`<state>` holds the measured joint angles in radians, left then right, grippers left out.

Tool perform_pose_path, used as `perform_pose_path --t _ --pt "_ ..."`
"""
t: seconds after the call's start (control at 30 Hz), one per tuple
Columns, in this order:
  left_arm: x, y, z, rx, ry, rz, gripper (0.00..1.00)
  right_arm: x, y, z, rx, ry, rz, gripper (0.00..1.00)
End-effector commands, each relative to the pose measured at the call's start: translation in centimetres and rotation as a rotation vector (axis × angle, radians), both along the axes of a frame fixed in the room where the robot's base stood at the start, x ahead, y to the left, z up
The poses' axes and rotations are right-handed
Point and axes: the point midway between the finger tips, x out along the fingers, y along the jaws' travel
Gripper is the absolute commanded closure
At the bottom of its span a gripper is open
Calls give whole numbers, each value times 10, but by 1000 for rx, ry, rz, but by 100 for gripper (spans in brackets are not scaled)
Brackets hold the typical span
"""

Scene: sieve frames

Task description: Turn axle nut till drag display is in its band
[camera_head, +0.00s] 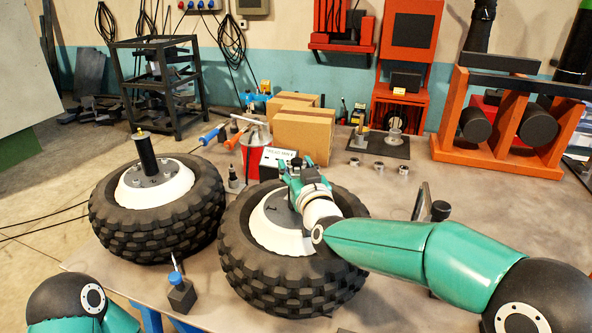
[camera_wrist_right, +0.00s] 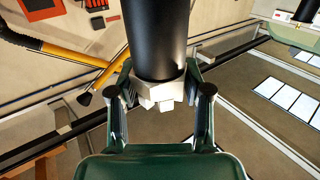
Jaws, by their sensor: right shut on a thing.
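My right gripper (camera_head: 292,170) is over the hub of the right wheel (camera_head: 250,275), which lies flat on the table. In the right wrist view, my right gripper (camera_wrist_right: 160,100) has its fingers around a pale metal hex nut (camera_wrist_right: 158,95) at the end of a thick black cylinder. The nut is mostly hidden in the head view. A small white box with dark marks (camera_head: 280,166), possibly the drag display, stands behind the wheel. Its reading is too small to make out. Part of my left arm shows at the lower left, but its gripper is out of view.
A second wheel (camera_head: 160,220) at left carries an upright black cylinder with a brass tip. A small dark block (camera_head: 178,292) with a blue-topped pin stands at front. Cardboard boxes (camera_head: 302,138) and a red can (camera_head: 256,148) stand behind. The table's right middle is mostly clear.

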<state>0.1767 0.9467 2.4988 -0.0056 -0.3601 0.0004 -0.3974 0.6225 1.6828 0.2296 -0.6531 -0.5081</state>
Motion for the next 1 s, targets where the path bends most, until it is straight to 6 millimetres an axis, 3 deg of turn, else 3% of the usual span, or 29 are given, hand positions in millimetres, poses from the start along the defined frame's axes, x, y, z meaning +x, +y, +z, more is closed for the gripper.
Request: perform_pose_path --t 0.5,1.0 --pt "0 0 33 0 0 0 100 0 0 2 -3 0 -297 86" --pt "0 0 37 0 0 0 100 0 -2 1 -1 -2 -364 86"
